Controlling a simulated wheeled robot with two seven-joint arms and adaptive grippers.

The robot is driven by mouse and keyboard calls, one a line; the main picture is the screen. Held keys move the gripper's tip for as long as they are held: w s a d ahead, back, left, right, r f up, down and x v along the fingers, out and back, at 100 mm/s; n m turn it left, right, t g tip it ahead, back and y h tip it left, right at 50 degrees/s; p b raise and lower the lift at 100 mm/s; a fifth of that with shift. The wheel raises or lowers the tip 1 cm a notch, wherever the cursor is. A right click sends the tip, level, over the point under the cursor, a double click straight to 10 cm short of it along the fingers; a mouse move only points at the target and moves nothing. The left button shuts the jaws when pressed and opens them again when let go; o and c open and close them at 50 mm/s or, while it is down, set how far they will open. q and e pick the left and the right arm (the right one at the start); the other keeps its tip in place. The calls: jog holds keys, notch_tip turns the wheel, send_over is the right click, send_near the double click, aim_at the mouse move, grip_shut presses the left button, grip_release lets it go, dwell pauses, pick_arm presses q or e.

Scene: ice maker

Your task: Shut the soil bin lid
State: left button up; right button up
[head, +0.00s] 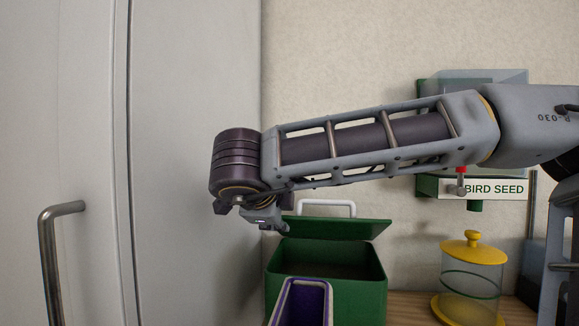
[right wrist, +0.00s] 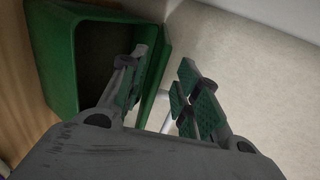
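The green soil bin (head: 350,298) stands below my right arm in the head view, with its dark inside showing. Its green lid (head: 338,229) is raised and tilted over the back of the opening, and a white handle (head: 327,204) shows behind it. My right gripper (head: 268,217) is at the lid's left end, partly hidden by its own wrist. In the right wrist view the gripper (right wrist: 163,88) is open, one finger over the bin's opening and the other on the lid's outer side. The lid's edge (right wrist: 157,75) shows between the fingers; I cannot tell whether they touch it. My left gripper is not in view.
A clear jar with a yellow lid (head: 471,246) stands on the wooden counter (head: 407,308) at right. A bird seed dispenser (head: 490,188) hangs on the wall. A grey door with a handle (head: 48,255) fills the left.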

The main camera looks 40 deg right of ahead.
jog(key=p+v, duration=0.1)
jog(key=v, duration=0.5)
dwell(0.7)
jog(key=shift+a, duration=0.1)
dwell(0.4)
